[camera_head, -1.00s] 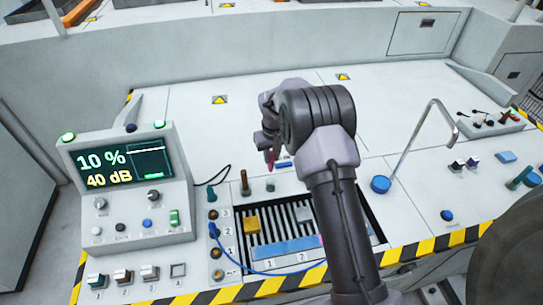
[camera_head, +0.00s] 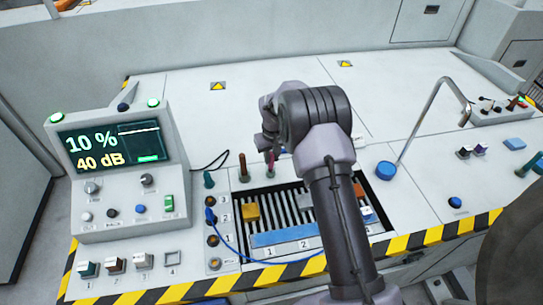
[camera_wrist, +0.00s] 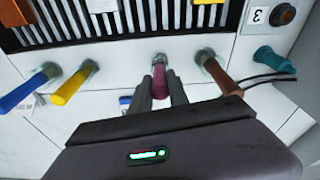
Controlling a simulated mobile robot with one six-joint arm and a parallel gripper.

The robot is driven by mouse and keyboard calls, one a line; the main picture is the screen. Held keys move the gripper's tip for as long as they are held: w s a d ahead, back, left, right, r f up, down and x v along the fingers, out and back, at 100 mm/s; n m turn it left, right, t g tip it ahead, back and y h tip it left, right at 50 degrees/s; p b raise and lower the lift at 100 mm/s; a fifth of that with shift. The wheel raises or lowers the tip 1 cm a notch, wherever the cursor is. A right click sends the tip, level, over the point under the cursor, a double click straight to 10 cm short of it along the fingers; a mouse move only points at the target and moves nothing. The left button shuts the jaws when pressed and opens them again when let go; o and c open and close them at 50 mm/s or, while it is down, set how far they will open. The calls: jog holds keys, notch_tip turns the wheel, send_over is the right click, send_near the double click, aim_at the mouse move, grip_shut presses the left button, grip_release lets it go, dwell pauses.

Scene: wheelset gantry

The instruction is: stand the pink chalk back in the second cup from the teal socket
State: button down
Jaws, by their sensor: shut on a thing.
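My gripper (camera_wrist: 162,92) is shut on the pink chalk (camera_wrist: 160,82). The chalk points down in the head view (camera_head: 271,164), its lower end at a small cup (camera_wrist: 159,60) in the row. It looks in line with that cup and at least partly in it; the depth is hard to tell. The teal peg (camera_wrist: 275,62) stands at one end of the row. The brown chalk (camera_wrist: 220,75) stands in the cup between the teal one and the pink chalk's cup. In the head view my arm hides the row's other end.
The yellow chalk (camera_wrist: 69,87) and the blue chalk (camera_wrist: 24,92) stand on the other side. The slotted bay (camera_head: 281,206) lies in front of the row. A console with a screen (camera_head: 110,147) is at left, and a bent metal rod (camera_head: 420,118) rises at right.

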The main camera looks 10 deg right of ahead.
jog(key=c, duration=1.2)
grip_release()
jog(key=shift+s+r+p, duration=0.45)
jog(key=shift+r+p, duration=0.3)
jog(key=shift+r, duration=2.1)
jog(key=shift+s+r+p, duration=0.4)
jog(key=shift+r+p, duration=0.4)
jog(key=shift+r, duration=2.1)
jog(key=shift+s+r+p, duration=0.45)
jog(key=shift+r+p, duration=0.3)
jog(key=shift+r, duration=2.1)
